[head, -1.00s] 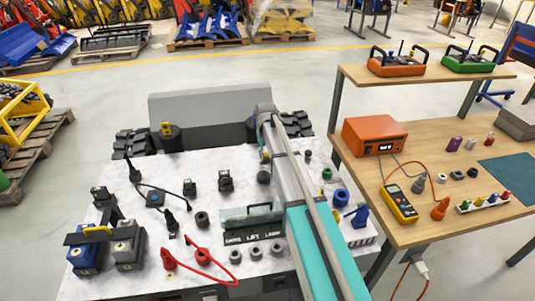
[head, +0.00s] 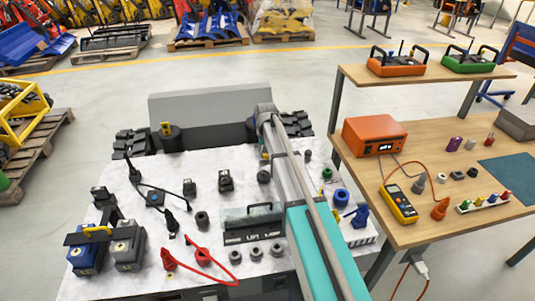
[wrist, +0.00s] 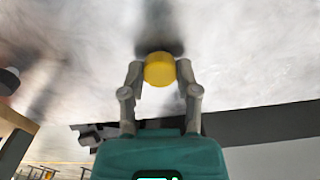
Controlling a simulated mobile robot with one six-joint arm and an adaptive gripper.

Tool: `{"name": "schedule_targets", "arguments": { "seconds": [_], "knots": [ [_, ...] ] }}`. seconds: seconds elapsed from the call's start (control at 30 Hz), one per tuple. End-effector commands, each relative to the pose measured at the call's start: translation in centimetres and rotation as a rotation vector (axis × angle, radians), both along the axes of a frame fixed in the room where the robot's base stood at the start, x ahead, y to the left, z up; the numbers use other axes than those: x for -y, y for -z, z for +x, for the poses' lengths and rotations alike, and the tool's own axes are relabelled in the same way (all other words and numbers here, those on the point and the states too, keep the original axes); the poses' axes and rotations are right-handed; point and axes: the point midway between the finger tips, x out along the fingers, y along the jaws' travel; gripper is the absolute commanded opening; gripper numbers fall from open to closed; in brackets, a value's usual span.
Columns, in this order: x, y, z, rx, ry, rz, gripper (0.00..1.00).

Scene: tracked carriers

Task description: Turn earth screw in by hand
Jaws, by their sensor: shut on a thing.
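A round yellow screw head (wrist: 160,68) sits between the fingertips of my gripper (wrist: 161,75) in the wrist view. The two grey fingers are closed in on its sides. A dark, blurred shape lies just beyond the screw head, against a pale marbled surface. How deep the screw sits cannot be told. In the head view my arm reaches over the white marbled panel (head: 178,175), and my gripper is mostly hidden there.
Dark connectors, sockets and red and black leads crowd the panel. A small label box (head: 252,236) stands at its front. At right, a wooden bench (head: 440,150) carries an orange instrument (head: 374,136) and a yellow multimeter (head: 399,203). Open floor lies behind the tracked carrier.

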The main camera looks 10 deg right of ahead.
Motion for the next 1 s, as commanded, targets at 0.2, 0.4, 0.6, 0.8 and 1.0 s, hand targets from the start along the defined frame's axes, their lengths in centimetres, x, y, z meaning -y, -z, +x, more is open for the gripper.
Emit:
{"name": "schedule_targets", "arguments": {
  "seconds": [0.2, 0.4, 0.6, 0.8, 1.0],
  "knots": [
    [0.00, -0.02, 0.07, 0.001, 0.011, 0.000, 0.07],
    [0.00, -0.02, 0.08, 0.002, 0.115, 0.000, 0.07],
    [0.00, -0.02, 0.08, 0.002, 0.203, 0.000, 0.56],
    [0.00, -0.01, 0.05, 0.001, 0.201, 0.000, 0.81],
    [0.00, -0.01, 0.02, 0.000, 0.200, 0.000, 0.81]
  ]
}}
